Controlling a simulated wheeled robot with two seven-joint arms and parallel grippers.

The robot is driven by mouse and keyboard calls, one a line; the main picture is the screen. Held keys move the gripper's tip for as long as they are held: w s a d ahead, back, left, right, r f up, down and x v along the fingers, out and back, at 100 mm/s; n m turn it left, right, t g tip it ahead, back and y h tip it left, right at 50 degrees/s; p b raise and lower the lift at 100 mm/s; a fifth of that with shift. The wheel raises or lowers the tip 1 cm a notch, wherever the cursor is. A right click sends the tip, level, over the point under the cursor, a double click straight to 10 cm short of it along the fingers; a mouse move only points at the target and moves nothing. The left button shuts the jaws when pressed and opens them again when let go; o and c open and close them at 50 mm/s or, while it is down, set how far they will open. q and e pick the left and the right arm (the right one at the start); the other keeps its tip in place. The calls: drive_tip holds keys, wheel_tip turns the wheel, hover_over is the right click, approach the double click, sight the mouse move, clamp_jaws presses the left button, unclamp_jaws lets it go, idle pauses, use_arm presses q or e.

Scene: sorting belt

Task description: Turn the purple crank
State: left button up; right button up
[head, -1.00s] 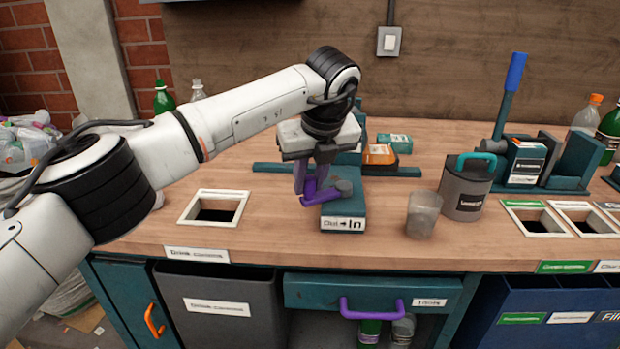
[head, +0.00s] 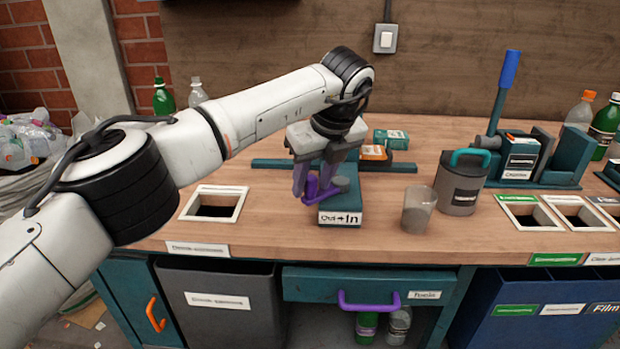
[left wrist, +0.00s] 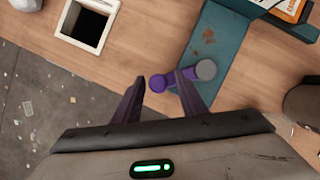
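The purple crank (head: 326,193) sits on a teal block labelled "Out → In" (head: 340,218) at the table's front middle. A grey round hub joins the crank to the block. My left gripper (head: 311,187) points down over the crank's handle end. In the left wrist view, the crank's round purple knob (left wrist: 158,81) lies between the two parted fingers (left wrist: 161,79), with visible gaps beside it. The right finger overlaps the crank's arm in that view. Contact with the crank cannot be told. My right gripper is out of view.
A clear cup (head: 418,209) and a grey canister with a teal handle (head: 463,182) stand to the right. A framed opening (head: 238,201) lies to the left. Orange and teal boxes sit behind the block. A drawer with a purple handle (head: 369,303) is below the table edge.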

use_arm(q)
drive_tip(key=shift+w+a, duration=0.1)
drive_tip(key=shift+a, duration=0.05)
drive_tip(key=shift+r, duration=0.5)
drive_tip(key=v, duration=0.9)
drive_tip(key=shift+s+d, duration=0.25)
